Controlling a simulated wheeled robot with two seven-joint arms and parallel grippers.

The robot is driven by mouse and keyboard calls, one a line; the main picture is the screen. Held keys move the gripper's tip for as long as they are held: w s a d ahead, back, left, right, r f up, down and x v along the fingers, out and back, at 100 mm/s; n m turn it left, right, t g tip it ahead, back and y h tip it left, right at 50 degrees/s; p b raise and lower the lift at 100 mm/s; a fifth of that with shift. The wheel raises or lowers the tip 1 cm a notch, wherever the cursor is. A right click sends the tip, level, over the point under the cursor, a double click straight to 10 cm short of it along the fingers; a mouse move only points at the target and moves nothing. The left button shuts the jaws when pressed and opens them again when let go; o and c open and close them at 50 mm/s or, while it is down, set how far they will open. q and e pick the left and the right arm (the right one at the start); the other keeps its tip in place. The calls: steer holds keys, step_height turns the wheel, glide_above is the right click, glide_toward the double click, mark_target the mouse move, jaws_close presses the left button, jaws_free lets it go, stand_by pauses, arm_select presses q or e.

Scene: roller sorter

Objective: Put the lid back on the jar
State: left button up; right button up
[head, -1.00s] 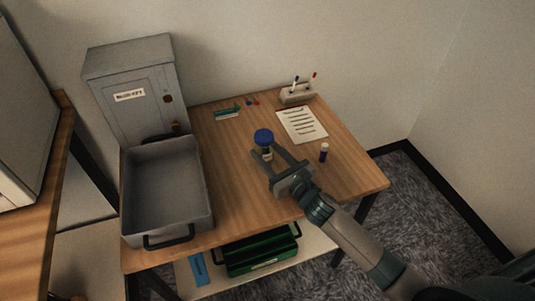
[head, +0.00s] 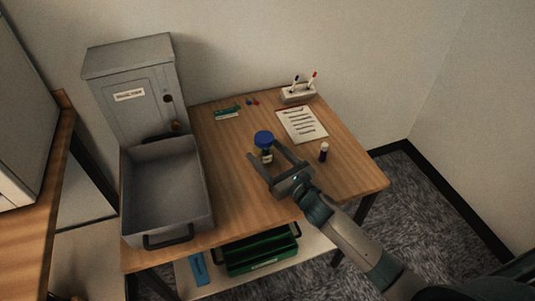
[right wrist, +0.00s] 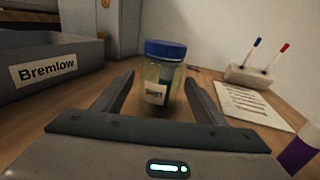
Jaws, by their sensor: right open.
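The jar (head: 266,156) is a small clear jar with a pale label, standing upright on the wooden table. The blue lid (head: 264,138) sits on top of its mouth, looking level. The right wrist view also shows the jar (right wrist: 158,88) with the lid (right wrist: 165,50) on it; I cannot tell whether it is screwed tight. My right gripper (head: 264,149) is open, low over the table, its fingers pointing at the jar with one to each side of it. A gap shows between the fingers and the glass. My left gripper is out of view.
A grey open bin (head: 140,200), labelled Bremlow in the wrist view, stands left of the jar, before a grey cabinet (head: 128,75). Table between bin and jar is clear.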

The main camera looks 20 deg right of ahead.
steer(key=shift+s+d, duration=0.15)
steer(key=shift+s, duration=0.4)
steer(key=b+v, duration=0.1)
steer(key=v, duration=0.8)
steer(key=shift+s+b, duration=0.1)
steer(key=shift+b, duration=0.2)
steer(key=shift+v, duration=0.85)
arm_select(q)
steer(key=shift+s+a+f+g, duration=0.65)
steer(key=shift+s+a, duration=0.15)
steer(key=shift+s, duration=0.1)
arm_select(e)
steer(key=shift+r, duration=0.1)
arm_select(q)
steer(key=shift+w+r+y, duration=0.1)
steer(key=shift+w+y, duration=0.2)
